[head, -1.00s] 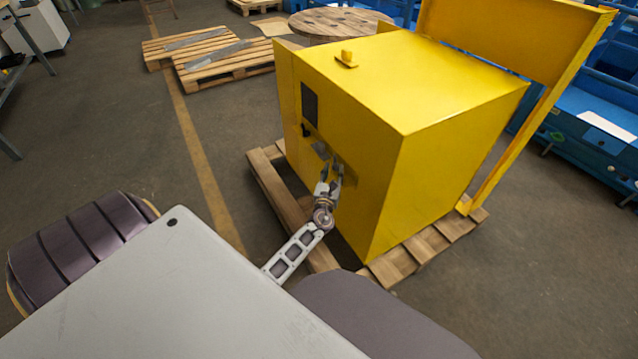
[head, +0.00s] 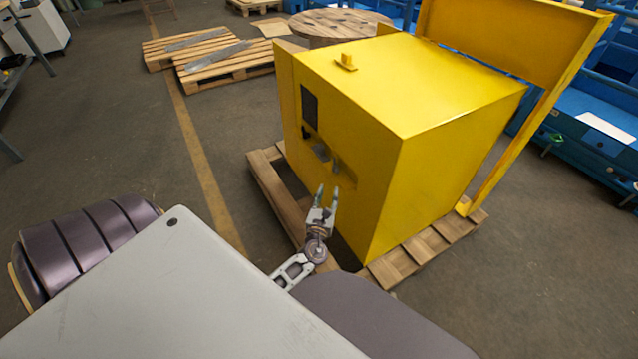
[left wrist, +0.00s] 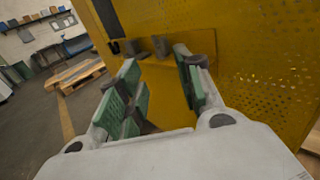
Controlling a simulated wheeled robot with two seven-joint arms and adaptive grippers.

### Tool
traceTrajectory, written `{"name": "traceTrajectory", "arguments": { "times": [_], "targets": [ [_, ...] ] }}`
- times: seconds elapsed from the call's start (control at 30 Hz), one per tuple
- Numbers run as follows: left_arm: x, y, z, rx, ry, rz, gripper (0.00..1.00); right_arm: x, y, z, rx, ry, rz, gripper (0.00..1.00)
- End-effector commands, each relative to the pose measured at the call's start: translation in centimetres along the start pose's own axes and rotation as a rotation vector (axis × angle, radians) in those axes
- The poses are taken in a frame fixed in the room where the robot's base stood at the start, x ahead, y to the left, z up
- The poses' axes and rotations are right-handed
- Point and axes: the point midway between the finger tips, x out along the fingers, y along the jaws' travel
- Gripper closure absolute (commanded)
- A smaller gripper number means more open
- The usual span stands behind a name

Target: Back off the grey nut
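The yellow housing (head: 380,120) stands on a pallet, and small grey parts (head: 321,151) sit low on its left face. They also show in the left wrist view (left wrist: 160,46), beyond the fingers. Which of them is the grey nut is too small to tell. My left gripper (head: 328,192) is in front of that face, a little below and apart from the grey parts. In the left wrist view its two green-padded fingers (left wrist: 162,82) are spread with nothing between them. My right gripper is not in view.
A dark panel (head: 309,107) and a small black knob (head: 306,131) are on the same face. The wooden pallet (head: 268,190) sticks out under the housing. A yellow post (head: 520,150) rises at the right. The floor at the left is open.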

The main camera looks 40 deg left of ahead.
Motion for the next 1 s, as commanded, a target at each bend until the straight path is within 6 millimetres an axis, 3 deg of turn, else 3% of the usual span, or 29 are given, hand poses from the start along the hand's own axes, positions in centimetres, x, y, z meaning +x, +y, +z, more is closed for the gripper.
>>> {"name": "traceTrajectory", "arguments": {
  "times": [0.07, 1.0],
  "targets": [
    [-0.9, 0.0, 0.0, 0.000, 0.001, -0.001, 0.65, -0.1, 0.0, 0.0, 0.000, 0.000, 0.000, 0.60],
    [-0.7, 1.9, -1.3, -0.617, 0.060, 0.121, 0.65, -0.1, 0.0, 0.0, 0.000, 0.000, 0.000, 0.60]
  ]
}}
